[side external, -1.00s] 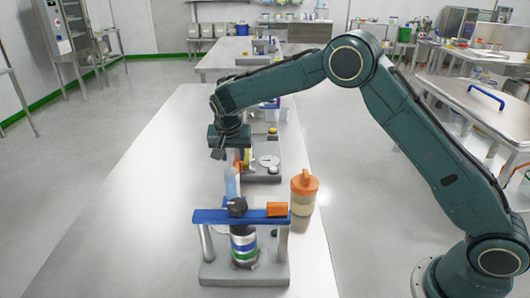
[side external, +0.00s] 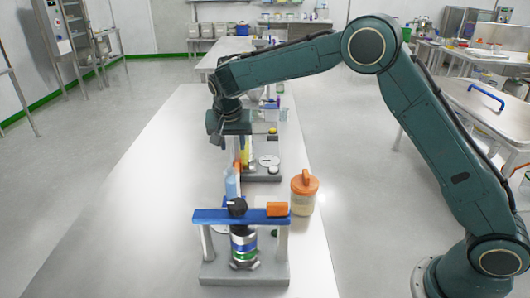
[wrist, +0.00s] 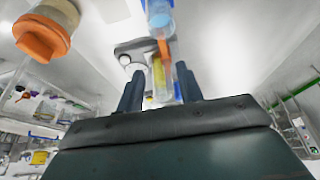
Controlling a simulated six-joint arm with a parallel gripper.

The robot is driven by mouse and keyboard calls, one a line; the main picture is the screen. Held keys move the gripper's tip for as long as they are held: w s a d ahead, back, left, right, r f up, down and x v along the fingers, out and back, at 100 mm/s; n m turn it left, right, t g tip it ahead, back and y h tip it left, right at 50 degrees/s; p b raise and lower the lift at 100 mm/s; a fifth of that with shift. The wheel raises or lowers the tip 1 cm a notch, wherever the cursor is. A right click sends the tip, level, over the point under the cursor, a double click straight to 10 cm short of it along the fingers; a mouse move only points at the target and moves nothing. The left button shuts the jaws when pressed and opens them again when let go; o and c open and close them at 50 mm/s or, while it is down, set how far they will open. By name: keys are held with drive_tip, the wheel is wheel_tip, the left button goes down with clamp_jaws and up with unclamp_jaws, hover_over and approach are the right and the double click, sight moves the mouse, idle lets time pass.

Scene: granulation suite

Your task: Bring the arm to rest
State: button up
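My gripper (side external: 230,143) hangs above the bench, behind the blue-topped press frame in the side view. In the wrist view its two dark fingers (wrist: 159,90) stand apart. A clear tube with yellow in it (wrist: 160,78) shows between them in that view; it seems to lie beyond the fingers, and I see no grip on it. A pale blue bottle with an orange tip (side external: 232,184) stands below the gripper. My arm reaches in from the right with its elbow raised.
The press frame with a blue crossbar (side external: 222,216) stands at the bench front. An orange-lidded jar (side external: 303,197) stands to its right. A grey stand (side external: 262,177) is behind. The left of the steel bench (side external: 140,190) is bare.

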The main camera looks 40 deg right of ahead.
drive_tip(key=s+d+r+n+t+y, duration=0.1)
drive_tip(key=s+d+r+n, duration=0.15)
drive_tip(key=s+r, duration=0.55)
drive_tip(key=s+d+r+n+y, duration=0.1)
drive_tip(key=s+d+r+n, duration=0.15)
drive_tip(key=s+r, duration=0.6)
drive_tip(key=s+f+n, duration=0.2)
drive_tip(key=s, duration=1)
drive_tip(key=s+f+n+t+y, duration=0.1)
drive_tip(key=s+f, duration=0.1)
drive_tip(key=s, duration=1)
drive_tip(key=shift+s+d+f+n, duration=0.15)
drive_tip(key=shift+d+f+n, duration=0.1)
drive_tip(key=shift+d+n, duration=0.15)
